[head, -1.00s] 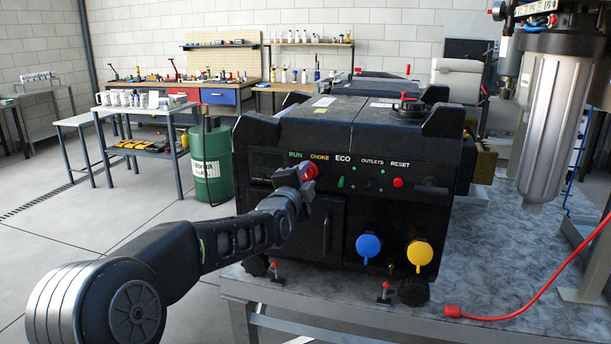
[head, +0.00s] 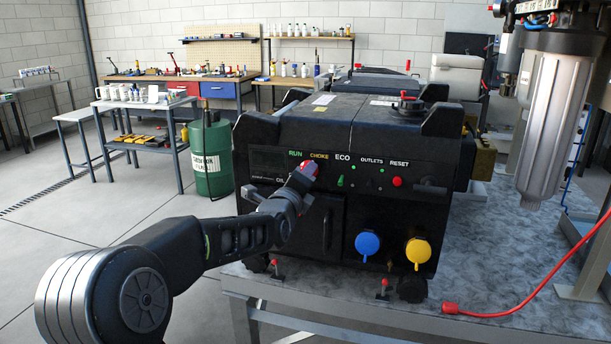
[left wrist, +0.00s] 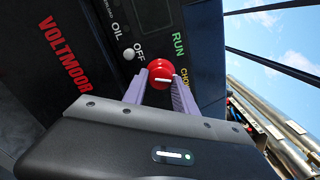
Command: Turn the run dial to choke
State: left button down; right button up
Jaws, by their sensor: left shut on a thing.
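The red run dial (left wrist: 158,70) sits on the black generator's front panel, between the OFF, RUN and CHOKE labels. Its white mark lies nearly level in the left wrist view, on the side of RUN and CHOKE; I cannot tell exactly which label it points to. My left gripper (left wrist: 160,77) is shut on the dial, one pale finger on each side. In the head view the dial (head: 310,168) is mostly hidden behind my left gripper (head: 303,178). The CHOKE label (head: 319,155) is just above it. My right gripper is not in view.
The generator (head: 400,140) stands on a grey table (head: 480,255). Its panel has a green switch (head: 340,181), a red button (head: 397,181), and blue (head: 367,243) and yellow (head: 418,251) outlet caps. A red cable (head: 530,300) lies at the right, below a filter housing (head: 550,120).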

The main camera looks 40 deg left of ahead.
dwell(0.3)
pick_arm(q)
jog(key=c, duration=1)
grip_release()
jog(key=b+v, duration=0.1)
jog(key=v, duration=0.6)
jog(key=shift+s+d, duration=0.15)
jog(key=shift+s, duration=0.2)
